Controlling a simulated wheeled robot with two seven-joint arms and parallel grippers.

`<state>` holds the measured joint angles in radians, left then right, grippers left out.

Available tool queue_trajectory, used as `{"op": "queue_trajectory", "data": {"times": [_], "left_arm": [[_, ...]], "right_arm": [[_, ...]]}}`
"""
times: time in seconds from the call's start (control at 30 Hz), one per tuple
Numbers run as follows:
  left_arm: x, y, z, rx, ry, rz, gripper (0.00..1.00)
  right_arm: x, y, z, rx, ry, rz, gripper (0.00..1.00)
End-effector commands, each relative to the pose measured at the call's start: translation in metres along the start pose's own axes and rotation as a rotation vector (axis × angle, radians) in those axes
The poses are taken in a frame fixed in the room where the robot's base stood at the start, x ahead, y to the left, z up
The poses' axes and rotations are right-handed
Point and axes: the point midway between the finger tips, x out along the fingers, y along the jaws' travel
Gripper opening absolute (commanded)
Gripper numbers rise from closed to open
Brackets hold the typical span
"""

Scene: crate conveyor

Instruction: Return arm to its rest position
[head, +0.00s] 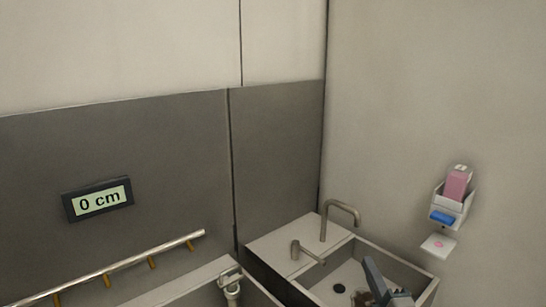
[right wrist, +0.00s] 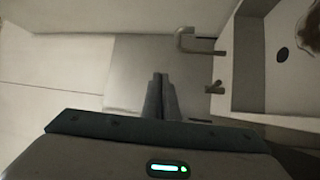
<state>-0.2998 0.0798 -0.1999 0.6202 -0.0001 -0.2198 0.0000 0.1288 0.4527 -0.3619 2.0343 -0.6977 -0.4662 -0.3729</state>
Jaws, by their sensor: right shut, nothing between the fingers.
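My right gripper (head: 374,272) shows at the bottom of the head view, in front of the sink basin (head: 418,279). In the right wrist view its two dark fingers (right wrist: 160,80) are together with nothing between them. The fingers point toward a plain grey surface, left of the tap and basin in that view. I cannot judge the gripper's height above the sink. My left gripper is not in view.
A tap (head: 343,208) and a lever (head: 299,248) stand behind the basin. A dispenser with a pink bottle (head: 457,185) hangs on the right wall. A "0 cm" display (head: 98,200) and a rail (head: 130,266) are at left. A brown object (right wrist: 312,32) shows in the basin.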

Motion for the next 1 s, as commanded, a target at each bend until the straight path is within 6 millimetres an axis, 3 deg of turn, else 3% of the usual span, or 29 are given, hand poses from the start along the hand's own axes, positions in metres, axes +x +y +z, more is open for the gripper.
{"op": "queue_trajectory", "data": {"times": [0.03,0.2,0.37,0.5,0.7,1.0], "left_arm": [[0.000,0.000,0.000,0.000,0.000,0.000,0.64],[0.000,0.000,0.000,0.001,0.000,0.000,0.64],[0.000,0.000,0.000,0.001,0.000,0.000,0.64],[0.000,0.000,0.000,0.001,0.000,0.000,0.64],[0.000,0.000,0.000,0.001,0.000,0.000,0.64],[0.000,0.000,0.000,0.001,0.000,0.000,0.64]], "right_arm": [[-0.021,-0.021,0.007,0.103,-0.068,-0.063,0.00],[-0.096,-0.089,0.028,0.418,-0.308,-0.280,0.00],[-0.172,-0.141,0.032,0.636,-0.507,-0.465,0.00],[-0.243,-0.175,0.025,0.795,-0.674,-0.623,0.00],[-0.327,-0.201,0.007,0.948,-0.862,-0.802,0.00],[-0.404,-0.210,-0.016,1.060,-1.030,-0.964,0.00]]}}
